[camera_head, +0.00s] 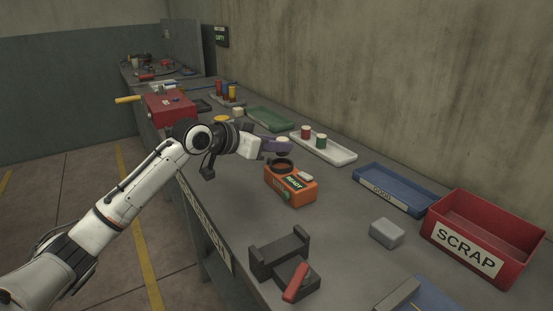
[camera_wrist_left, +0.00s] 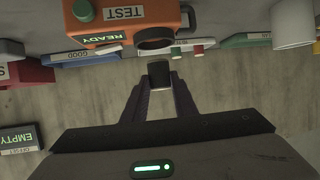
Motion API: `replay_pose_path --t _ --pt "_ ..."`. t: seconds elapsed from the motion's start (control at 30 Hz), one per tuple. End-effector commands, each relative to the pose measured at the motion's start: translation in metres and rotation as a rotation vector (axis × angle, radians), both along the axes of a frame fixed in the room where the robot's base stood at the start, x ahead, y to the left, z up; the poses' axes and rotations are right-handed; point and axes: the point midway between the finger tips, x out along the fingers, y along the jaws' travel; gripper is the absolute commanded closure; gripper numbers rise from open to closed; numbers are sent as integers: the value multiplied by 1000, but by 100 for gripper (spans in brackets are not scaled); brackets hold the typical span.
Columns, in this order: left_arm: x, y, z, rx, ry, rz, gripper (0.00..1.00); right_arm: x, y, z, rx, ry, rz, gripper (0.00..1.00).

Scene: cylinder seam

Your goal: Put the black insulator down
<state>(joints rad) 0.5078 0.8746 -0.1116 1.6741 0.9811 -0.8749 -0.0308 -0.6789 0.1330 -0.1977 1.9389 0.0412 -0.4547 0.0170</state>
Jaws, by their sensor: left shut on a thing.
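My left gripper (camera_head: 280,144) is above the orange test box (camera_head: 288,188). In the left wrist view its two dark fingers (camera_wrist_left: 158,90) are shut on the black insulator (camera_wrist_left: 159,73), a short dark cylinder at the fingertips. In the head view the insulator is small and mostly hidden by the fingers, just over the box's dark round ring (camera_head: 281,163). It looks a little apart from the ring. The box also shows upside down in the left wrist view (camera_wrist_left: 115,25), with TEST and a green READY sign. My right gripper is not in view.
A blue GOOD tray (camera_head: 405,179) and a red SCRAP bin (camera_head: 466,261) stand to the right. A white tray (camera_head: 340,156) with red and green cylinders is behind the box. A grey block (camera_head: 386,233) and a dark fixture with a red handle (camera_head: 278,254) are nearer. Bare bench surrounds the box.

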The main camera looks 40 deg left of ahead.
Motion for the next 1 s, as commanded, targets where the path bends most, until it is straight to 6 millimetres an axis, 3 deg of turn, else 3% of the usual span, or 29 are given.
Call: replay_pose_path --t 0.3,0.6,0.63,0.73,1.0 --pt "-1 0 -37 -1 0 0 97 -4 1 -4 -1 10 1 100" --pt "0 0 -39 0 0 0 97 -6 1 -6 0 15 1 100" --pt "0 0 -40 0 1 0 73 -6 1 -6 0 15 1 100" --pt "0 0 -39 0 1 0 56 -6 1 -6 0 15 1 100" --pt "0 0 -39 -1 0 0 56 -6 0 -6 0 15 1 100"
